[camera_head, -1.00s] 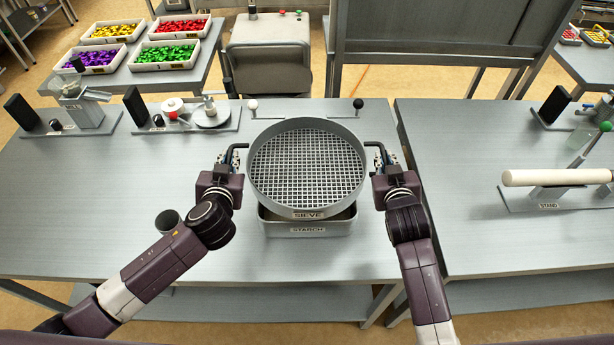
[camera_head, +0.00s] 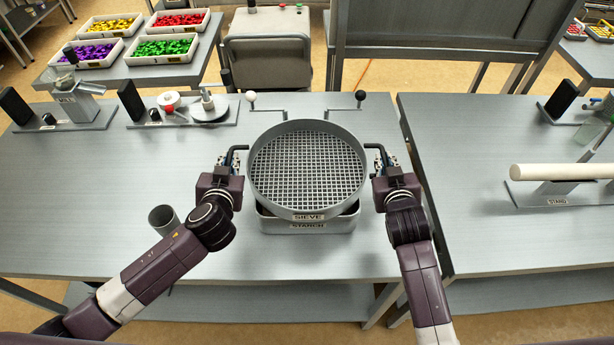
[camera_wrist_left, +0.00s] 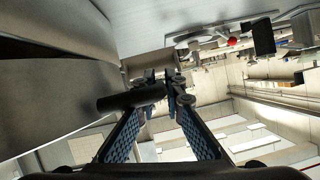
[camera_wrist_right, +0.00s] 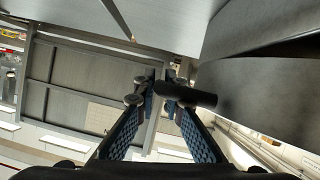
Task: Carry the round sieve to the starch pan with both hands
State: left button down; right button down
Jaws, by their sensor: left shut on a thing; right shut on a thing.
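The round sieve (camera_head: 306,168) is a grey metal ring with a square mesh, labelled SIEVE at the front. It is held level over the grey starch pan (camera_head: 308,227), whose front shows below with its STARCH label. The sieve hides most of the pan, and I cannot tell whether they touch. My left gripper (camera_head: 229,160) is shut on the sieve's left handle; the dark handle bar (camera_wrist_left: 132,98) shows between the fingers in the left wrist view. My right gripper (camera_head: 383,160) is shut on the right handle, whose bar (camera_wrist_right: 190,95) shows in the right wrist view.
A small grey cup (camera_head: 163,218) stands left of my left forearm. Apparatus (camera_head: 75,108) lines the back left. A white roller on a stand (camera_head: 560,190) is on the right table, across a gap.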

pick_arm(q)
jog(key=shift+f+b, duration=0.45)
jog(key=shift+f, duration=0.05)
pick_arm(e)
jog(key=shift+f, duration=0.5)
pick_arm(q)
jog(key=c, duration=2)
grip_release()
jog(key=shift+s, duration=0.15)
pick_arm(e)
jog(key=c, duration=2)
grip_release()
jog(key=shift+s, duration=0.15)
jog(key=shift+s+r, duration=0.1)
pick_arm(q)
jog(key=v, duration=1.2)
jog(key=shift+r, duration=0.1)
pick_arm(e)
jog(key=v, duration=1.2)
